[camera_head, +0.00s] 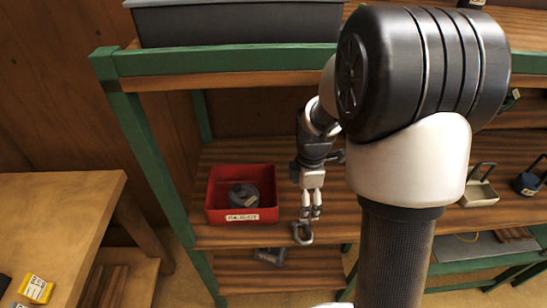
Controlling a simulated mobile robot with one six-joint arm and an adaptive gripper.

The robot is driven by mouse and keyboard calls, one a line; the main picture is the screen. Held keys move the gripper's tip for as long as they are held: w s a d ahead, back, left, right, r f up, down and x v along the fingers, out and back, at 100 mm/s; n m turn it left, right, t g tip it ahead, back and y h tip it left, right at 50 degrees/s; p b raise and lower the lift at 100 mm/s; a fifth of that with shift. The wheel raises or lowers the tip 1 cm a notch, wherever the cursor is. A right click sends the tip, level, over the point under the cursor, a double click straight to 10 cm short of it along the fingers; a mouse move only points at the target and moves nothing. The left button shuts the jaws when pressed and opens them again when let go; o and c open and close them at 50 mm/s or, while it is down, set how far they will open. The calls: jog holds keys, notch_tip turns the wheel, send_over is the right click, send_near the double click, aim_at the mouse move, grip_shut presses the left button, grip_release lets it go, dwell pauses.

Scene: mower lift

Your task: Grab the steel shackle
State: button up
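The steel shackle (301,234) is a small grey curved piece at the front edge of the middle shelf, right of the red bin. My gripper (311,214) points down just above it, its two pale fingers side by side with a narrow gap. The fingertips meet the upper part of the shackle in the picture. I cannot tell whether they grip it or are only close to it, nor whether the shackle rests on the shelf.
A red bin (213,194) with a dark coiled item (243,195) stands close to the left. Green shelf posts (150,150) and the upper shelf with a grey tray (240,24) bound the space. A padlock-like item (480,190) stands right. A wooden table (60,215) is at left.

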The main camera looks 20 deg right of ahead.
jog(key=shift+o, duration=0.2)
jog(key=shift+w+f+n, duration=0.2)
jog(key=shift+f+n, duration=0.2)
jog(key=shift+f, duration=0.25)
jog(key=b, duration=0.4)
send_over(302, 234)
jog(key=shift+n, duration=0.3)
jog(key=f, duration=1.3)
jog(key=shift+s+a, duration=0.1)
jog(key=shift+a, duration=0.25)
jog(key=shift+d+f+b, duration=0.2)
jog(key=shift+f+b, duration=0.3)
jog(key=shift+f, duration=0.9)
jog(key=shift+d+f+b, duration=0.2)
jog(key=shift+f+b, duration=0.25)
jog(key=shift+f, duration=0.9)
jog(key=shift+r, duration=0.1)
jog(key=shift+c, duration=0.3)
jog(key=c, duration=1.3)
